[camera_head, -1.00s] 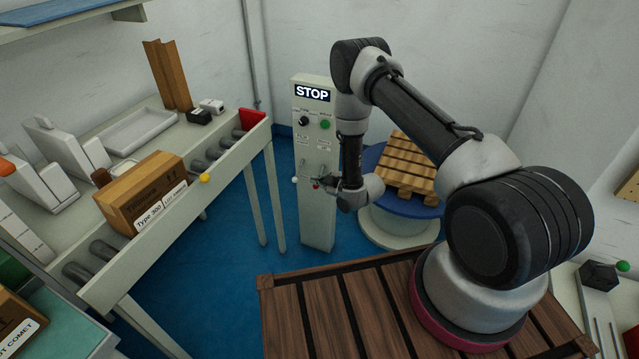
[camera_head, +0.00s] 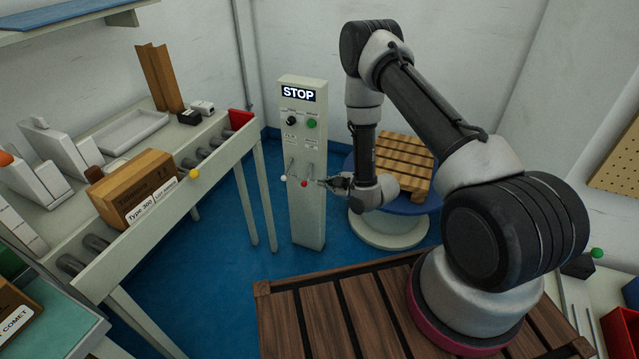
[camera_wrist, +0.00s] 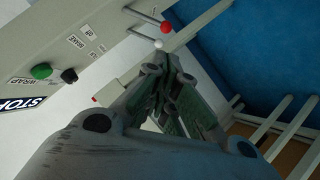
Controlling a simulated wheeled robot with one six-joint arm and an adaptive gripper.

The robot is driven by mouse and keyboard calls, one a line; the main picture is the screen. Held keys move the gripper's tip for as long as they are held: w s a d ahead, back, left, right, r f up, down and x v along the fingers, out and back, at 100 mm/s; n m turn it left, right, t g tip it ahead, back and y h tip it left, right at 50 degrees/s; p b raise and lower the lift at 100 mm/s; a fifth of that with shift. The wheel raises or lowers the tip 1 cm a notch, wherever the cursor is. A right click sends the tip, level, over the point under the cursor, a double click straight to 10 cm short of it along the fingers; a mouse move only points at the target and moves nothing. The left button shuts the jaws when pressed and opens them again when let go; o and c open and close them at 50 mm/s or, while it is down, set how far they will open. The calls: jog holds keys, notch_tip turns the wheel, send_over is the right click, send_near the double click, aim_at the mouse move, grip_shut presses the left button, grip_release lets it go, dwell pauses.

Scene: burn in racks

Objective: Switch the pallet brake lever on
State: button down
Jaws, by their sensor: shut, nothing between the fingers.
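The grey control post (camera_head: 306,215) with a lit STOP sign (camera_head: 298,94) carries two levers. The left lever ends in a white ball (camera_head: 283,178), the right one in a red ball (camera_head: 304,184); both ends hang low. In the wrist view, a BRAKE label (camera_wrist: 76,41) is on the red ball's (camera_wrist: 166,27) side of the post; the white ball (camera_wrist: 158,43) shows just beyond my fingers. My gripper (camera_head: 326,183) is shut and empty, just right of the red ball in the head view, with a small gap. It also shows in the wrist view (camera_wrist: 162,72).
Above the levers are a black knob (camera_head: 291,120) and a green button (camera_head: 311,123). A roller table with a carton (camera_head: 133,185) stands left. A wooden pallet (camera_head: 405,160) on a blue turntable (camera_head: 410,205) stands right, behind my arm. Blue floor is clear around the post.

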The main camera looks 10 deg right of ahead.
jog(key=shift+v, duration=1.05)
jog(key=shift+f, duration=0.1)
